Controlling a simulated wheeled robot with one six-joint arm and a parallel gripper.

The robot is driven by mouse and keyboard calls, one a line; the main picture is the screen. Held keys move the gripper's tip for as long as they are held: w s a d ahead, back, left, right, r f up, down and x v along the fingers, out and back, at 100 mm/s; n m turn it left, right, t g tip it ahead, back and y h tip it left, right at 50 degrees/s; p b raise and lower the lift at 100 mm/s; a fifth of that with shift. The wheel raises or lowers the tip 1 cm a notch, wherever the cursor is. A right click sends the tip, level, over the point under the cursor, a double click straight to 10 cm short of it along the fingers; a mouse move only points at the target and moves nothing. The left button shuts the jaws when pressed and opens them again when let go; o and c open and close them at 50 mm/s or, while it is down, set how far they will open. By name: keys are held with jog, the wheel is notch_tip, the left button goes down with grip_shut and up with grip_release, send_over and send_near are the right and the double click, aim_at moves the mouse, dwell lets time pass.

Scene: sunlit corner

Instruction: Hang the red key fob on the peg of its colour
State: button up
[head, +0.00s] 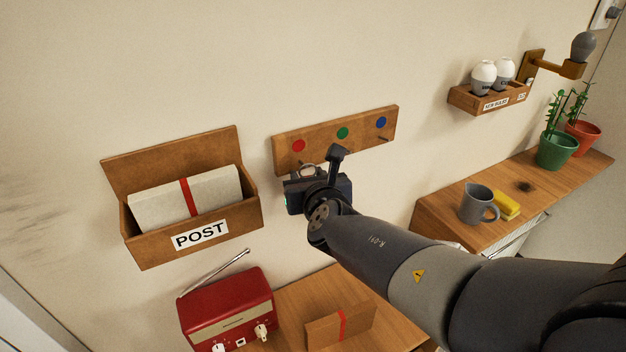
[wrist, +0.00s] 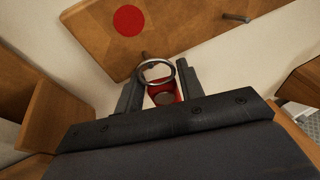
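The red key fob (wrist: 165,92) sits between the fingers of my gripper (wrist: 158,88) in the wrist view, its metal ring (wrist: 155,72) pointing towards the wall board. The fingers are shut on the fob. The wooden peg board (head: 320,143) carries a red dot (head: 298,146), a green dot (head: 342,133) and a blue dot (head: 381,122), with pegs below them. In the wrist view the peg under the red dot (wrist: 147,55) shows just beyond the ring's upper edge; I cannot tell whether they touch. In the head view my gripper (head: 308,178) is just below the board's red end, largely hiding the fob.
A wooden POST box (head: 190,236) with a letter hangs close to the left.

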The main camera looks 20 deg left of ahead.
jog(key=shift+o, duration=0.7)
jog(key=shift+a, duration=0.1)
jog(key=shift+s+d, duration=0.2)
jog(key=shift+s, duration=0.1)
jog(key=shift+p+v, duration=0.65)
jog(key=shift+v, duration=4.5)
jog(key=shift+w, duration=0.1)
jog(key=shift+b+x, duration=0.7)
jog(key=shift+x, duration=4.25)
jog(key=shift+a, duration=0.1)
